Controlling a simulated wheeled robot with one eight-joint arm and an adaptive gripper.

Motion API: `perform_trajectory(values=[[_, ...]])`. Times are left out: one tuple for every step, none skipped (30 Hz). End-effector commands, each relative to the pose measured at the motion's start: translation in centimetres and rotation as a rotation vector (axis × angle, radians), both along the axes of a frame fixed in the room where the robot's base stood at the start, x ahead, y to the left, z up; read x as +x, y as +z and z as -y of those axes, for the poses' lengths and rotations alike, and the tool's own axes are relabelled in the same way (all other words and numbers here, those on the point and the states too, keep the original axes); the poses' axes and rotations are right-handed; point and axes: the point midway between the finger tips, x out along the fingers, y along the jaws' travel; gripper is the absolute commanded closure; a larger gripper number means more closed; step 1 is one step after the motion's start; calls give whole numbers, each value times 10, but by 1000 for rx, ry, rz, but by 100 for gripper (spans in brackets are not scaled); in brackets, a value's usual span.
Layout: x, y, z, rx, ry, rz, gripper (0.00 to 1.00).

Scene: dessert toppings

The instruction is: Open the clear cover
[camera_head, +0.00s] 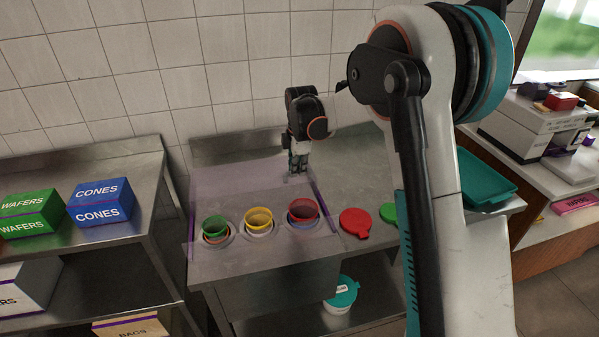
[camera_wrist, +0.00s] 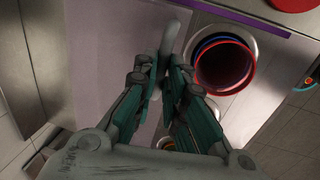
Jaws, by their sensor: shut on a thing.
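The clear cover (camera_head: 235,184) is a see-through, purple-tinted panel at the back of the steel counter, near the wall. It also shows in the wrist view as a pale panel (camera_wrist: 100,60). My gripper (camera_head: 298,168) is at the cover's back right part in the head view. In the wrist view my gripper (camera_wrist: 163,82) is shut on the cover's grey handle (camera_wrist: 170,35), which stands between the fingertips. I cannot tell the cover's exact tilt. Green (camera_head: 215,225), yellow (camera_head: 258,218) and red (camera_head: 303,210) cups sit in round counter openings in front.
A red lid (camera_head: 355,222) and a green lid (camera_head: 389,213) lie on the counter right of the cups. My arm hides part of the counter's right side. A teal tray (camera_head: 485,180) is at the right. Boxes of wafers (camera_head: 30,213) and cones (camera_head: 100,202) stand on the left shelf.

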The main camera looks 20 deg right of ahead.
Motion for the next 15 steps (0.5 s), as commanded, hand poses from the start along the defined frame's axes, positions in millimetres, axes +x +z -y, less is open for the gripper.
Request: perform_trajectory(values=[[1, 0, 0, 0, 0, 0, 100], [1, 0, 0, 0, 0, 0, 100], [1, 0, 0, 0, 0, 0, 100], [1, 0, 0, 0, 0, 0, 100], [1, 0, 0, 0, 0, 0, 100], [0, 0, 0, 0, 0, 0, 100], [0, 0, 0, 0, 0, 0, 100], [0, 0, 0, 0, 0, 0, 100], [0, 0, 0, 0, 0, 0, 86], [0, 0, 0, 0, 0, 0, 80], [0, 0, 0, 0, 0, 0, 73], [0, 0, 0, 0, 0, 0, 69], [0, 0, 0, 0, 0, 0, 69], [0, 0, 0, 0, 0, 0, 69], [0, 0, 0, 0, 0, 0, 69]])
